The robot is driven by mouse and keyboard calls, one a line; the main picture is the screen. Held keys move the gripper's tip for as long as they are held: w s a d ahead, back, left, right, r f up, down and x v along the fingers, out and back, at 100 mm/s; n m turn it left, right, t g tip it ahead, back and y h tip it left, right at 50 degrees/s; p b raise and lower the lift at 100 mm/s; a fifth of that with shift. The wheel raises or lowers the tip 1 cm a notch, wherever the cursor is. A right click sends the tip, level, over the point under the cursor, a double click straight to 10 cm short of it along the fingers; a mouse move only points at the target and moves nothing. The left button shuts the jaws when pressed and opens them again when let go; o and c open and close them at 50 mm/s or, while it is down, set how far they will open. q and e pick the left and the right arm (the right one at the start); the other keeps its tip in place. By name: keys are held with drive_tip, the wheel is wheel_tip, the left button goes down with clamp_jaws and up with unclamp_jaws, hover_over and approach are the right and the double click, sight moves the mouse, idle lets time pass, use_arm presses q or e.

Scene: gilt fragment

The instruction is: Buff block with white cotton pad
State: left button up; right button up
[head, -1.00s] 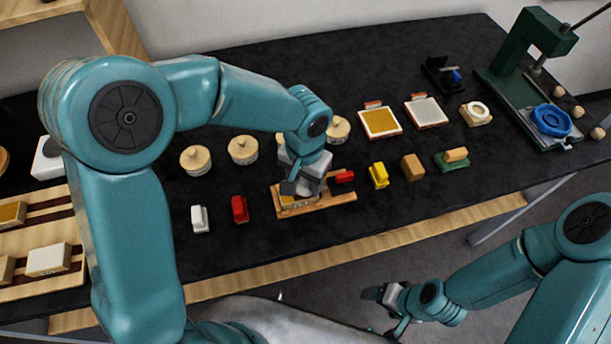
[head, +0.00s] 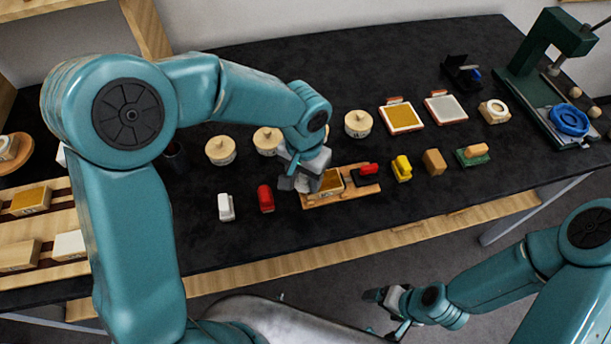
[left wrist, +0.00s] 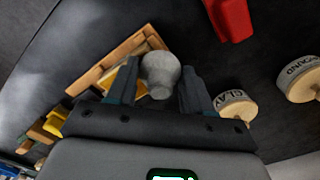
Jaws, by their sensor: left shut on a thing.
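The block (head: 331,181) has a gold top and sits in a wooden holder (head: 345,199) on the dark bench. My left gripper (head: 309,181) is over the left end of the holder, beside the block. It is shut on a rounded, whitish-grey pad (left wrist: 160,73), which appears to be the white cotton pad. I cannot tell whether the pad touches the block. My right gripper (head: 386,302) is low in front of the bench, too small to read.
White (head: 225,208), red (head: 265,199) and yellow (head: 401,169) handled pieces stand in a row near the holder. A red and black piece (head: 368,170) sits at its right end. Lidded pots (head: 220,150) stand behind. A green press (head: 555,80) is at the far right.

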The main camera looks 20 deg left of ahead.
use_arm(q)
drive_tip(key=shift+s+a+r+p, duration=0.15)
drive_tip(key=shift+r+p, duration=0.15)
drive_tip(key=shift+s+a+r+p, duration=0.15)
drive_tip(key=shift+r+p, duration=0.25)
drive_tip(key=shift+r, duration=0.55)
drive_tip(key=shift+w+d+r+p, duration=0.2)
drive_tip(key=shift+r+p, duration=0.2)
drive_tip(key=shift+r, duration=0.05)
drive_tip(key=shift+r+p, duration=0.3)
drive_tip(key=shift+r, duration=0.15)
drive_tip(key=shift+s+a+r+p, duration=0.1)
drive_tip(key=shift+r+p, duration=0.5)
drive_tip(key=shift+r, duration=0.2)
wheel_tip(320, 180, up, 2)
drive_tip(key=shift+p, duration=0.7)
drive_tip(key=shift+r, duration=0.1)
